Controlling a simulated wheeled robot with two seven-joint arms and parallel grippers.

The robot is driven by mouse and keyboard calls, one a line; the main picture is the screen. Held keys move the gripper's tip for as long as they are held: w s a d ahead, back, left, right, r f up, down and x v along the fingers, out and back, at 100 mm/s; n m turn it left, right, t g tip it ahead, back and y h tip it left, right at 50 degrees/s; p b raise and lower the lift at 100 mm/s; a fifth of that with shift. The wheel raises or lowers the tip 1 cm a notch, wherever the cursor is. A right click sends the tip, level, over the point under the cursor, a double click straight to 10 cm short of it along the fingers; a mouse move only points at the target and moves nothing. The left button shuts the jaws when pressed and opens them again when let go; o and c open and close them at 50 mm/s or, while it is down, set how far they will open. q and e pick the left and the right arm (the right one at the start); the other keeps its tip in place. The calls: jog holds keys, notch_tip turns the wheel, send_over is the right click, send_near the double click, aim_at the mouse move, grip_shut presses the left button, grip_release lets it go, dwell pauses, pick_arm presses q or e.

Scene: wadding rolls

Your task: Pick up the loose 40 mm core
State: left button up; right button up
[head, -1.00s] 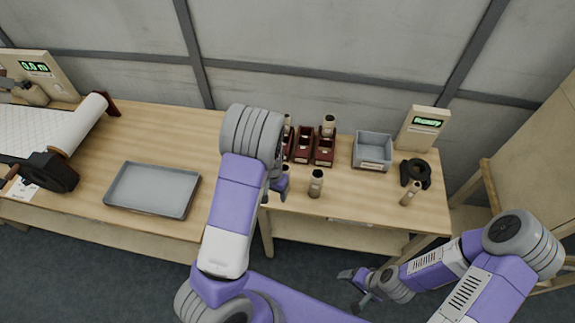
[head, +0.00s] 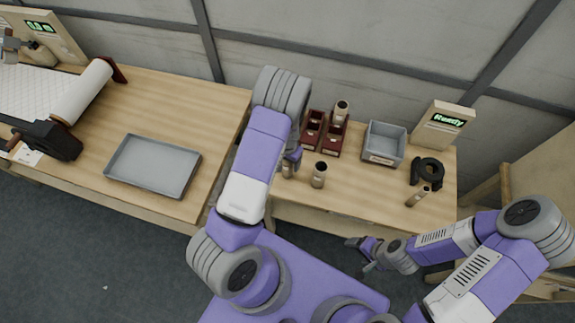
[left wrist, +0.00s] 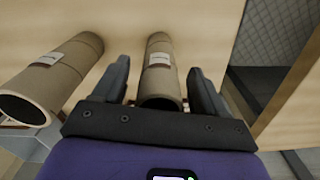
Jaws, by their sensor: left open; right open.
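Several brown cardboard cores with pale labels stand on the right table. In the left wrist view, one core (left wrist: 157,72) lies between the two spread fingers of my left gripper (left wrist: 158,68), with a gap to each finger. A second, wider-looking core (left wrist: 62,68) stands to its left, outside the fingers. In the head view these appear as a core (head: 287,171) partly hidden by my left gripper (head: 293,161) and a core (head: 319,176) to its right. Another core (head: 418,196) is at the table's right. Which is 40 mm cannot be told. My right gripper (head: 361,254) is open, off the table's front edge.
Dark red bins (head: 333,137) stand behind the cores, one with a core (head: 341,111) upright in it. A grey bin (head: 385,143), a black ring-shaped object (head: 427,171) and a "Ready" display (head: 441,125) are to the right. A grey tray (head: 153,166) lies on the left table.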

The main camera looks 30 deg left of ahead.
pick_arm(q)
jog(key=shift+w+f, duration=0.1)
jog(key=shift+f, duration=0.5)
jog(key=c, duration=1.1)
